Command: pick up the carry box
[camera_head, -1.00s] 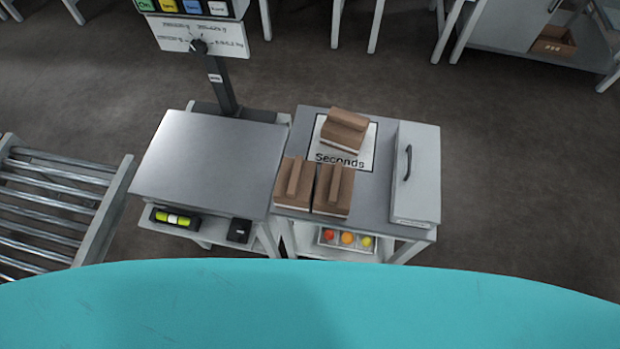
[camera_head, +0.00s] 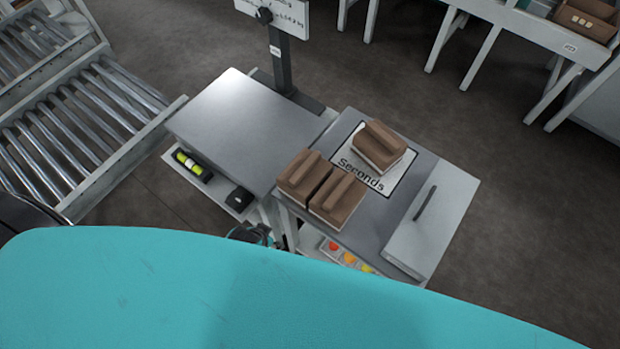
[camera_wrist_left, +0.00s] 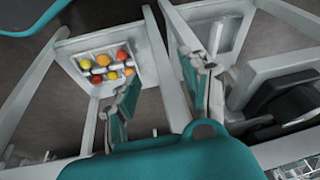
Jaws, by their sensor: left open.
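Three brown boxes with raised carry ridges stand on the right-hand table in the head view. One box (camera_head: 380,146) is on a white mat marked "Seconds" (camera_head: 360,177). Two more, a left box (camera_head: 304,175) and a right box (camera_head: 338,199), stand side by side nearer me. I cannot tell which one is the carry box. My left gripper (camera_wrist_left: 162,80) is open and empty in the left wrist view, low beside the table frames. In the head view only a little of it (camera_head: 252,235) shows, below the tabletop between the tables. My right gripper is out of view.
A white panel with a dark handle (camera_head: 432,232) lies at the table's right side. A tomato tray (camera_head: 345,256) sits on the shelf below; it also shows in the left wrist view (camera_wrist_left: 106,68). A bare metal table (camera_head: 245,125) and roller conveyor (camera_head: 75,140) are left.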

